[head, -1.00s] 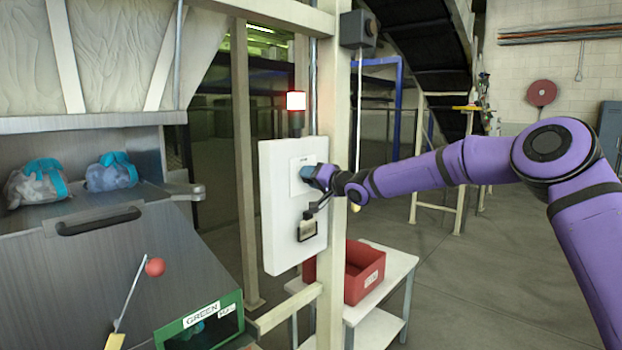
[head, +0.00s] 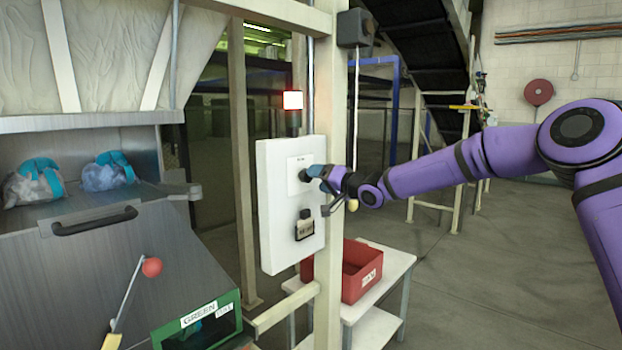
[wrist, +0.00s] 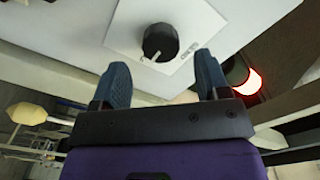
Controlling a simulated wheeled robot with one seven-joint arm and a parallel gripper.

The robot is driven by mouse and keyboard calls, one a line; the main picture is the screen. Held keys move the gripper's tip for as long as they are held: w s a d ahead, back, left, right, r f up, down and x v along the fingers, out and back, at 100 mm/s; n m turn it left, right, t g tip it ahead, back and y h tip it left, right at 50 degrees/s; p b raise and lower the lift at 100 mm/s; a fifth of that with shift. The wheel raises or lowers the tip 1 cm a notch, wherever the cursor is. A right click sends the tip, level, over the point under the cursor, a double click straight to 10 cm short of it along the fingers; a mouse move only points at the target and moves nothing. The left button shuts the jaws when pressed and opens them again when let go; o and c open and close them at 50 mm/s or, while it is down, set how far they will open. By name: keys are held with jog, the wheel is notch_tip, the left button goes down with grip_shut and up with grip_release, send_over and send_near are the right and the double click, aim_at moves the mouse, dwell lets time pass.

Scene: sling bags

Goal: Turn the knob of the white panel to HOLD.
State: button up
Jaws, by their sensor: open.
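The white panel (head: 273,215) is fixed to a beige post. It carries a plate with a dark round knob (head: 304,176) near its top. In the wrist view the black knob (wrist: 160,41) has a pale pointer at its lower edge, on a white plate (wrist: 193,42); any lettering there is too small to read. My gripper (head: 317,172) is in front of the panel, to the right of the knob. In the wrist view my gripper (wrist: 162,62) is open, with the knob beyond and between its fingertips, not gripped.
A small dark box (head: 304,226) sits lower on the panel. A lit red-and-white lamp (head: 292,101) stands above it. A red crate (head: 365,285) rests on a white table below. At left are a red-balled lever (head: 152,267) and two sling bags (head: 108,174). Floor at right is clear.

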jog(key=v, duration=0.6)
jog(key=shift+s, duration=0.1)
jog(key=s+d+r+g+h, duration=0.1)
jog(key=s+d+r+h, duration=0.1)
jog(key=s+d+h, duration=0.75)
jog(key=s+d+r+g+h, duration=0.15)
jog(key=s+d+h, duration=0.35)
jog(key=s+d, duration=0.8)
jog(key=s+d+f+g, duration=0.1)
jog(key=s+d, duration=0.1)
jog(key=s, duration=1.2)
jog(key=s+d+f+m+g, duration=0.1)
jog(key=s+d+f+g, duration=0.1)
jog(key=s, duration=1.3)
jog(key=shift+d, duration=0.55)
